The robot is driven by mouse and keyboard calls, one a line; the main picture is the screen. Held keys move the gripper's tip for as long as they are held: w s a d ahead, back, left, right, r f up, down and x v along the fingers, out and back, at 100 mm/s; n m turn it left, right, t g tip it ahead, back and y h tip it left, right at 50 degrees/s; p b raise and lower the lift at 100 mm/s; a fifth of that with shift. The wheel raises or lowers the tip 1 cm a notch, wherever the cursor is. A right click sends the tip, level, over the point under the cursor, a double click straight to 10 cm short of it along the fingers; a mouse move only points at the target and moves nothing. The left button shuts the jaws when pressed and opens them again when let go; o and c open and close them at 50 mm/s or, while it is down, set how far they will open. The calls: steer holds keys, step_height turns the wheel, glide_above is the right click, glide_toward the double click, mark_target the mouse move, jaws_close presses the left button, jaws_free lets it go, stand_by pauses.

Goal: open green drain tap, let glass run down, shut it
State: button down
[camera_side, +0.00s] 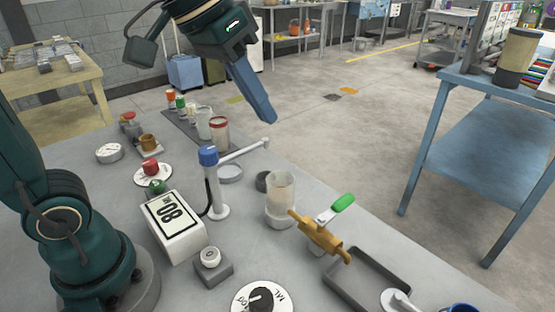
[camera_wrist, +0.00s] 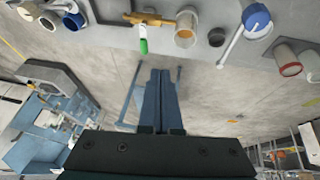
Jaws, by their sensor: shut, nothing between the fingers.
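The brass drain tap (camera_side: 318,236) is fixed at the foot of the glass, with its green lever (camera_side: 342,204) slanting up to the right in the side view. The wrist view shows the brass tap (camera_wrist: 150,19) and its green lever (camera_wrist: 143,45) near the top edge. The upright glass (camera_side: 280,194) holds pale, cloudy contents; its level is hard to read. The glass (camera_wrist: 185,30) also shows in the wrist view. My gripper (camera_side: 268,114) is shut and empty, in the air above and behind the glass, apart from the lever. Its fingers (camera_wrist: 160,80) fill the wrist view's middle.
A shallow dark tray (camera_side: 350,288) lies under the tap's outlet. A blue-capped post (camera_side: 209,158) with a side arm stands left of the glass. A white display box (camera_side: 176,228) and a black-and-white dial (camera_side: 262,300) are nearer. Several jars (camera_side: 219,132) stand behind.

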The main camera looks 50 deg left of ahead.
steer(key=w+d+f+g, duration=0.1)
steer(key=w+f, duration=0.2)
steer(key=w, duration=0.4)
steer(key=shift+d+g+h, duration=0.3)
steer(key=shift+d+g, duration=0.1)
glide_toward(336, 209)
steer(key=w+f, duration=0.4)
steer(key=f, duration=0.1)
steer(key=shift+s+f, duration=0.1)
steer(key=shift+f, duration=0.35)
